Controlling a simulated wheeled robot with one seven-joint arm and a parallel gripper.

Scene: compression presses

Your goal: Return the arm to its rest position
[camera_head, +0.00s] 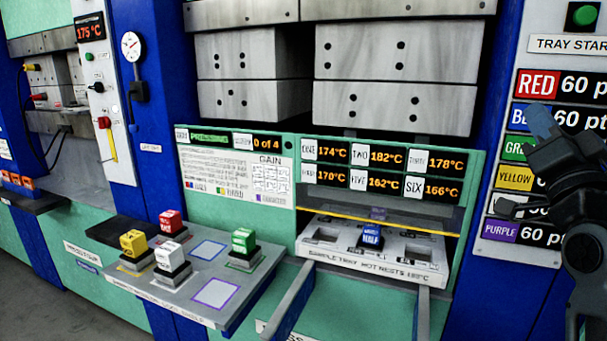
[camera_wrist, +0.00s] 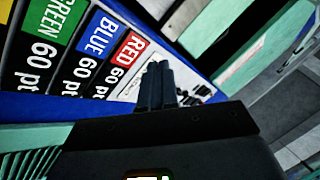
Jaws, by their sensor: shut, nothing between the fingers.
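My gripper (camera_wrist: 158,84) is shut and empty in the wrist view, its fingertips in front of the colour point panel. In the head view my dark arm is at the right edge, in front of the points panel (camera_head: 515,185) and hiding part of its text. The gripper is away from the trays and blocks.
A shelf (camera_head: 200,308) at lower middle holds red (camera_head: 170,221), yellow (camera_head: 133,243), white (camera_head: 169,255) and green (camera_head: 243,240) blocks. A blue block (camera_head: 370,236) sits in the sample tray (camera_head: 330,262) of the press, between two rails. A green button (camera_head: 583,15) is at upper right.

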